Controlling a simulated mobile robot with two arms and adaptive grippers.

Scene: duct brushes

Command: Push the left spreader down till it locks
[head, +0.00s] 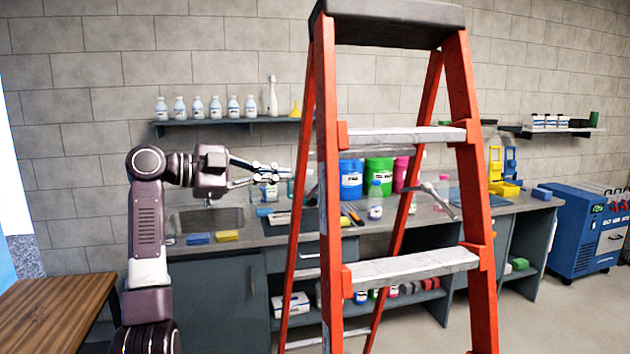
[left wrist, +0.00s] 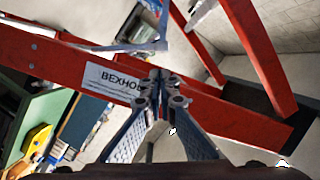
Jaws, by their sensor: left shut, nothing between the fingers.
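An orange stepladder (head: 327,200) stands open with its steps facing me. The left spreader is mostly hidden behind its left front rail in the head view. In the left wrist view, a grey metal bar that looks like this spreader (left wrist: 120,47) runs to a bend near the top middle, so it does not look straight. My left gripper (head: 284,172) is shut and empty, just left of the ladder. Its closed fingertips (left wrist: 158,80) show in front of the labelled red rail; whether they touch anything is unclear. My right gripper is not seen.
A grey workbench (head: 220,262) with a sink, blue, green and pink tubs and tools stands behind the ladder. A shelf of white bottles (head: 215,122) hangs above. A wooden table (head: 55,300) is at lower left, a blue cabinet (head: 575,235) at right.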

